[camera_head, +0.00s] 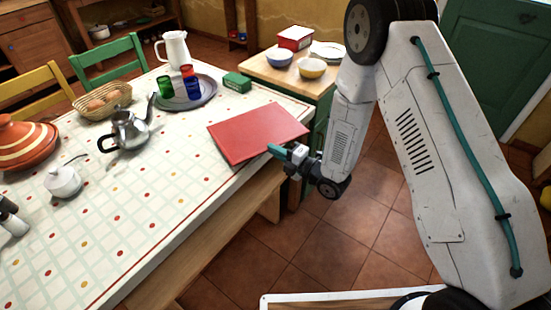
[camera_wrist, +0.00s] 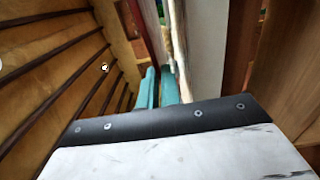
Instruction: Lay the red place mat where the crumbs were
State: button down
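My gripper (camera_head: 278,151) is at the mat's near right edge, with a teal finger over the mat's surface. In the wrist view the two teal fingers (camera_wrist: 160,88) are close together, and a thin red edge, the mat's (camera_wrist: 141,28), runs down to between them. They look shut on it. The lower finger is hidden in the head view. I see no crumbs.
The front of the table is clear.

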jog(key=shift+f, duration=1.75)
jog(key=c, duration=1.6)
grip_release()
jog(key=shift+f, duration=0.1)
